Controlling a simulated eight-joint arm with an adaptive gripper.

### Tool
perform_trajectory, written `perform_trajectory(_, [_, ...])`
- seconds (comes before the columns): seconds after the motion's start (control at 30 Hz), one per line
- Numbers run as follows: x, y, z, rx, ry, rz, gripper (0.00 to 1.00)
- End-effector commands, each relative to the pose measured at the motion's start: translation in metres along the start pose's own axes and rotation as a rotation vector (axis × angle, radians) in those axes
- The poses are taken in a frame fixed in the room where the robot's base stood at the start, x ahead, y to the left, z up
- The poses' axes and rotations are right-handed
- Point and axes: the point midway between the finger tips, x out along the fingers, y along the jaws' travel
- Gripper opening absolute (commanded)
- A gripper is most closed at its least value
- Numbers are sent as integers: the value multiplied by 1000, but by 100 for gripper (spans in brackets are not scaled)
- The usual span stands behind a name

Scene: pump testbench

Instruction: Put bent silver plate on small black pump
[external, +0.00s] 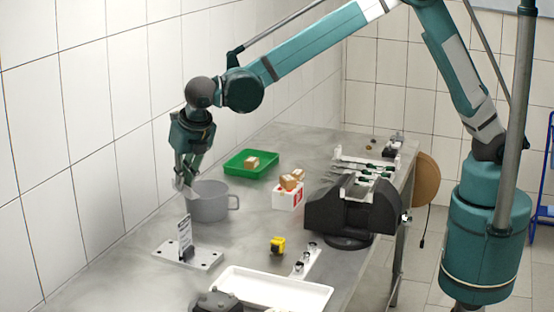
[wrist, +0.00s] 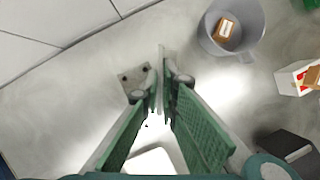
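My gripper (external: 185,181) hangs above the bench, just left of and above the grey mug. A thin silver plate (external: 189,192) shows at its fingertips. In the wrist view the fingers (wrist: 165,78) are close together on this plate (wrist: 161,54), which is seen nearly edge-on, so its bend is hard to make out. A dark, rounded device (external: 217,302), which looks like the small black pump, is cut off by the bottom edge of the external view. I cannot make it out in the wrist view.
A grey stand (external: 203,257) with an upright slotted part is below; its holed base shows in the wrist view (wrist: 132,82). The grey mug (external: 222,206) holds a brown block (wrist: 224,31). A white tray (external: 300,284), yellow item (external: 278,245), green tray (external: 232,166) and black vice (external: 330,212) stand around.

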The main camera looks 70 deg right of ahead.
Motion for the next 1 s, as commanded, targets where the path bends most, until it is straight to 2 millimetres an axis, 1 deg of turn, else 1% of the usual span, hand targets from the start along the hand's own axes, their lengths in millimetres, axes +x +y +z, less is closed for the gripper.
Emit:
perform_trajectory(0.03, [-8, 12, -14, -21, 0, 9, 0])
perform_trajectory(0.1, [-17, 27, -32, -46, 0, 19, 0])
perform_trajectory(0.4, [-54, 80, -106, -148, -1, 61, 0])
perform_trajectory(0.7, [-90, 120, -179, -240, -1, 99, 0])
perform_trajectory(1.0, [-125, 151, -248, -324, -1, 134, 0])
